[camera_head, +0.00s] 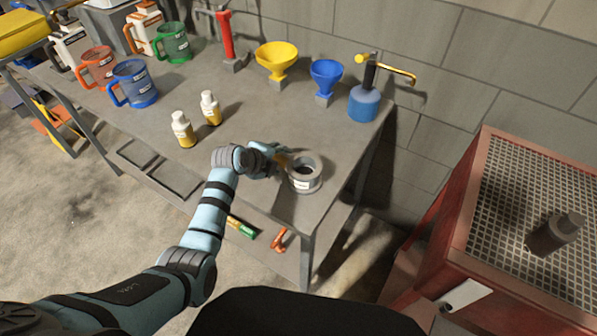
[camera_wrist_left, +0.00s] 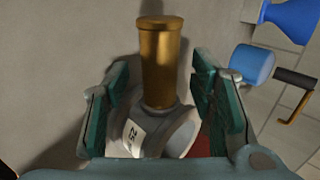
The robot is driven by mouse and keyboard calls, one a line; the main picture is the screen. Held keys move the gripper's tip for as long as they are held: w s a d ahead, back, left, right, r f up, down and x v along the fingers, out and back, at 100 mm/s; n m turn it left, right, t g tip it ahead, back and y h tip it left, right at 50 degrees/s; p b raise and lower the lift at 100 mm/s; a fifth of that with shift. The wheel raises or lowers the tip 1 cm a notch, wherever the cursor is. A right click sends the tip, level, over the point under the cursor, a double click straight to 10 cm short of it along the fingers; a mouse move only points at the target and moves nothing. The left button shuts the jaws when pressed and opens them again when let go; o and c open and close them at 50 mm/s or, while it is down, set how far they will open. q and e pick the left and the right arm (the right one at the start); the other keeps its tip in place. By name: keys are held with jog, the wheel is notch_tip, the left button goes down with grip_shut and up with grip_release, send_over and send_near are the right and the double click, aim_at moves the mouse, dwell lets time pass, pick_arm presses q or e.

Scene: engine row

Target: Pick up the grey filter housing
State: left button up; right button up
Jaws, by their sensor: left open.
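A grey, round, hollow piece with a white label (camera_head: 304,176), which looks like the filter housing, sits near the right end of the workbench. In the left wrist view its pale grey body (camera_wrist_left: 183,132) lies low between my jaws, and a brass-coloured cylinder (camera_wrist_left: 160,65) stands out from it. My left gripper (camera_head: 281,158) is just left of the housing in the head view. In the left wrist view the gripper (camera_wrist_left: 158,112) is open, with one green finger on each side. I cannot tell whether the fingers touch it. My right gripper is not in view.
The grey bench (camera_head: 240,112) also holds two small bottles (camera_head: 183,129), several jugs (camera_head: 132,83), a yellow funnel (camera_head: 277,59), a blue funnel (camera_head: 325,76) and a blue pump can (camera_head: 364,103). A red cart (camera_head: 458,205) at right carries a dark grey part (camera_head: 555,233).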

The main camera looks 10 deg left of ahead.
pick_arm(q)
jog(key=shift+f, duration=0.1)
grip_shut()
jog(key=shift+w, duration=0.15)
dwell(0.4)
